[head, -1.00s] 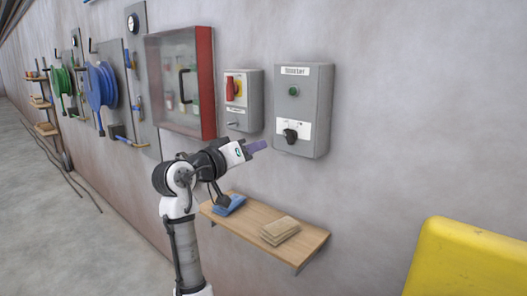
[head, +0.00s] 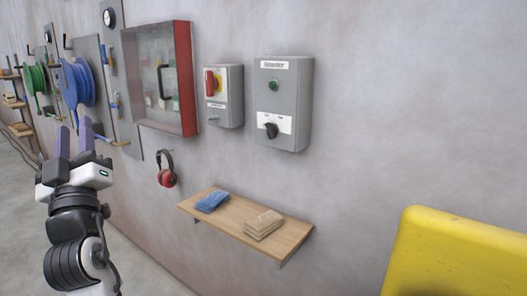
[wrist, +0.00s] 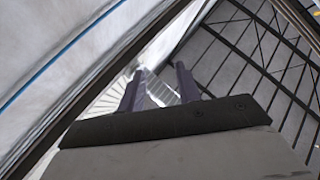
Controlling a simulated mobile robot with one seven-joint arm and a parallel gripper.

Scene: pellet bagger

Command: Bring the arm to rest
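My gripper (head: 75,132) is at the left of the head view, raised, with its two purple-grey fingers pointing up. The fingers stand apart with nothing between them. In the wrist view the two fingers (wrist: 158,84) are also apart and empty, against a background of pale panels and dark beams. In the head view my gripper overlaps the area below the blue hose reel; I cannot tell how far it is from the wall.
On the wall are a grey box with a black knob (head: 283,103), a red-handled switch box (head: 223,96) and a red-edged cabinet (head: 166,78). Red ear defenders (head: 167,170) hang below. A wooden shelf (head: 232,222) holds blue and tan cloths. A yellow object (head: 460,255) stands right.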

